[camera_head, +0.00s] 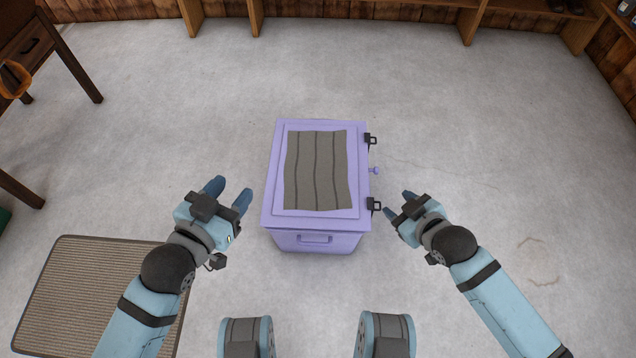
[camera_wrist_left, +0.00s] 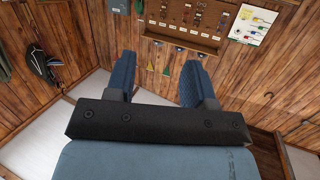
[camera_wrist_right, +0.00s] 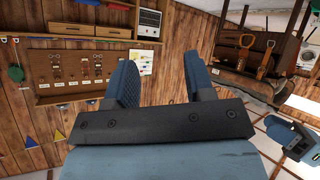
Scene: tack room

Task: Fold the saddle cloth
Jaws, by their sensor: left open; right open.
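The saddle cloth (camera_head: 317,170) is grey with darker lengthwise stripes. It lies flat and spread out on the lid of a lavender chest (camera_head: 270,190). My left gripper (camera_head: 230,188) is open and empty to the left of the chest, apart from the cloth. Its spread fingers also show in the left wrist view (camera_wrist_left: 155,75). My right gripper (camera_head: 398,203) is open and empty to the right of the chest, apart from the cloth. Its fingers also show in the right wrist view (camera_wrist_right: 162,80). Neither wrist view shows the cloth.
The chest has black latches (camera_head: 374,205) and a small knob on its right side, and a handle (camera_head: 315,239) on its front. A ribbed brown mat (camera_head: 80,290) lies at lower left. A wooden table (camera_head: 50,50) stands at upper left. The floor around the chest is clear.

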